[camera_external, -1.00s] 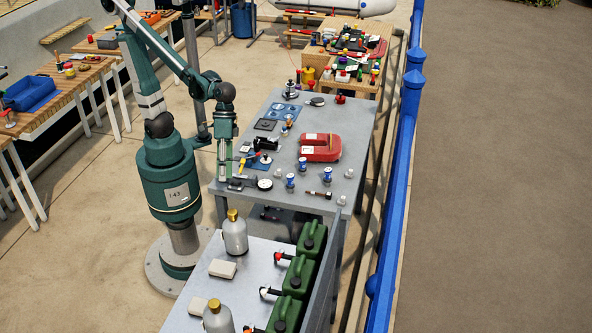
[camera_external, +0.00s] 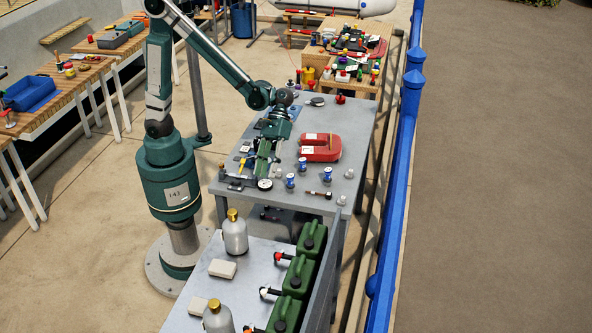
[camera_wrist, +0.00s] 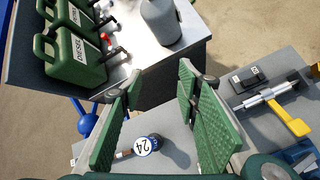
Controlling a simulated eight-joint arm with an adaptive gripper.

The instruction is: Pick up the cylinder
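Two blue-and-white cylinders stand upright on the grey table in the external view, one farther back (camera_external: 302,164) and one nearer (camera_external: 290,180). In the wrist view my gripper (camera_wrist: 162,78) is open, with nothing held between the fingers.
A red U-shaped case (camera_external: 320,155) lies behind the cylinders. A white round gauge (camera_external: 265,184) lies by the near edge. A caliper-like tool with a yellow part (camera_wrist: 275,98) lies at right. Green cans (camera_wrist: 75,55) and a grey bottle (camera_wrist: 160,22) stand on the nearer table.

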